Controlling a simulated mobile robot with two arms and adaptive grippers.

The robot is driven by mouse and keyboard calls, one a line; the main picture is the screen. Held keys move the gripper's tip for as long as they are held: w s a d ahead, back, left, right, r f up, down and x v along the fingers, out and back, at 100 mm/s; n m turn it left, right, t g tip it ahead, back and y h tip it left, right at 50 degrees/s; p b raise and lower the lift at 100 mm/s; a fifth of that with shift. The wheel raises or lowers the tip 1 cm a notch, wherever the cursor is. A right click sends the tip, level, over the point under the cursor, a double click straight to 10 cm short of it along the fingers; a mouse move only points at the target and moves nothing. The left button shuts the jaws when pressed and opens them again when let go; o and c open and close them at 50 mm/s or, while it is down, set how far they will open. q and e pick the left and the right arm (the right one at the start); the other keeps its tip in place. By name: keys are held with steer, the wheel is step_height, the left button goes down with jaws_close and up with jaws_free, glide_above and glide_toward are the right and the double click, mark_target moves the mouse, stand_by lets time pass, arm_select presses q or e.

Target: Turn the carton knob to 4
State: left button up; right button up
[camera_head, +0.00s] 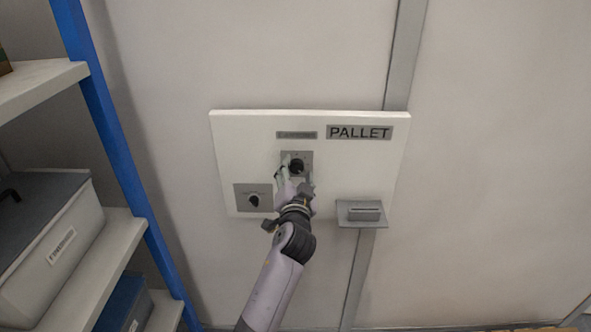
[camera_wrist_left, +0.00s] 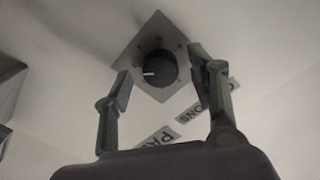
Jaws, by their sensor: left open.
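The dark round knob (camera_head: 297,165) sits on a grey square plate on the white panel, below a small label (camera_head: 297,135). It also shows in the left wrist view (camera_wrist_left: 158,69), with a short white mark toward the picture's left. The plate's scale marks are too small to read. My left gripper (camera_head: 295,177) is open in front of the panel, just below the knob in the head view. In the left wrist view its fingers (camera_wrist_left: 160,79) stand apart, one on each side of the knob; I cannot tell whether they touch it. My right gripper is not in view.
A second, smaller knob (camera_head: 254,201) is on a grey plate at the panel's lower left. A PALLET sign (camera_head: 359,133) is at the upper right, and a grey box-like fitting (camera_head: 362,213) below it. A blue-posted shelf (camera_head: 112,140) with boxes stands left.

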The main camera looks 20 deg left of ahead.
arm_select(q)
steer(key=shift+s+d, duration=0.1)
steer(key=shift+s, duration=0.1)
steer(key=shift+c, duration=0.9)
steer(key=shift+w, duration=0.1)
steer(key=shift+c, duration=1.3)
steer(key=c, duration=0.7)
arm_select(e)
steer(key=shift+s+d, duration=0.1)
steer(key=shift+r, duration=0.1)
